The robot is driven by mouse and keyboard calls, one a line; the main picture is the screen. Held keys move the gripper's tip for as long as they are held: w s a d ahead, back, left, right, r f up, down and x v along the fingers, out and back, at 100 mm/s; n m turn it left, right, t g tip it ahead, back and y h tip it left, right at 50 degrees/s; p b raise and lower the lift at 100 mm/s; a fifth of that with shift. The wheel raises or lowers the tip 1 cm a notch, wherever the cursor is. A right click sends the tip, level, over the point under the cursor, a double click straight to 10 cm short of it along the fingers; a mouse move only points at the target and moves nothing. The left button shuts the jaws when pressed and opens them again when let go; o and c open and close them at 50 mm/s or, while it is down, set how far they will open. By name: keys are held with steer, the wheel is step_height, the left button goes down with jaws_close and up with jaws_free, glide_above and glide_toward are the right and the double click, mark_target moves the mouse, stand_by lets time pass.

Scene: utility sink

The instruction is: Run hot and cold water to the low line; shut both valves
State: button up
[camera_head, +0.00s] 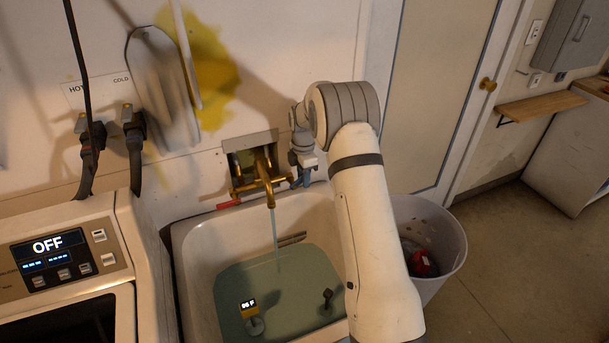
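The brass faucet (263,178) sits in a wall recess above the utility sink (190,262). A thin stream of water (275,238) falls from its spout. Greenish water (285,275) stands in the basin. A red valve handle (229,204) sticks out to the left of the faucet. A blue valve handle (301,181) is on its right. My gripper (303,167) points down right at the blue handle. Its fingers are too small to tell whether they grip it. I cannot make out a low line.
A washer (75,260) reading OFF stands on the left, below hoses labelled HOT and COLD (132,130). A dark upright piece (327,298) is in the basin. A grey bin (440,245) with a red item stands right of the sink. The floor farther right is clear.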

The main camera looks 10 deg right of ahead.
steer(key=shift+c, duration=0.3)
jaws_close()
steer(key=y+b, duration=0.1)
steer(key=d+f+y+b, duration=0.1)
steer(key=y+b, duration=0.1)
steer(key=shift+w+f+g, duration=0.1)
steer(key=shift+f+g, duration=0.15)
steer(key=shift+g, duration=0.05)
steer(key=y+b, duration=0.2)
steer(key=shift+d+f+b, duration=0.1)
steer(key=shift+f+b, duration=0.25)
steer(key=shift+d+f+g+y+b, duration=0.15)
steer(key=shift+g+y+b, duration=0.25)
steer(key=shift+y+b, duration=0.6)
steer(key=shift+o, duration=0.3)
jaws_free()
